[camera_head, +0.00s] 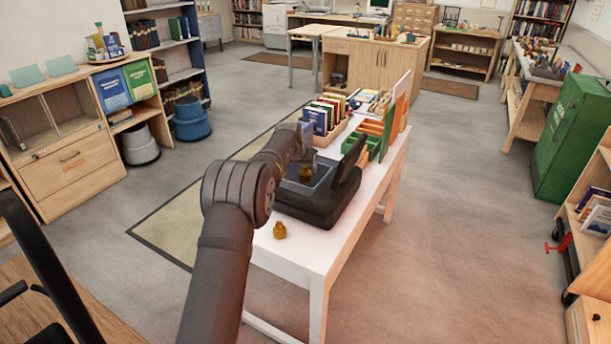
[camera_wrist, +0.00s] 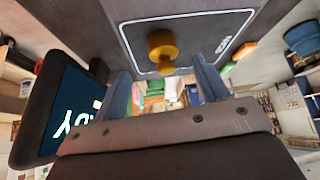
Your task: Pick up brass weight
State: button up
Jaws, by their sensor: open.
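A brass weight (camera_head: 305,174) stands on the dark pad of the black machine (camera_head: 318,207) on the white table. In the wrist view the same brass weight (camera_wrist: 162,46) shows a rounded knob and a wider body, inside a thin white outline on the pad (camera_wrist: 205,32). A second brass-coloured weight (camera_head: 279,230) stands on the bare table in front of the machine. My gripper (camera_head: 307,150) is above the pad. In the wrist view my gripper (camera_wrist: 163,76) is open, and the weight appears between and just beyond its two fingertips, with a gap on each side.
The machine's raised screen (camera_wrist: 75,110) is close beside my gripper. A row of books (camera_head: 325,115), a green tray (camera_head: 374,146) and upright boards (camera_head: 398,105) stand behind the machine. The white table's near corner (camera_head: 312,262) is mostly clear.

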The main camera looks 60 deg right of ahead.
aim_at(305, 171)
jog(key=shift+w+x, duration=0.2)
jog(key=shift+x, duration=3.25)
jog(key=shift+d+r, duration=0.1)
jog(key=shift+d, duration=0.05)
jog(key=shift+r, duration=0.1)
grip_shut()
jog(key=shift+r, duration=0.1)
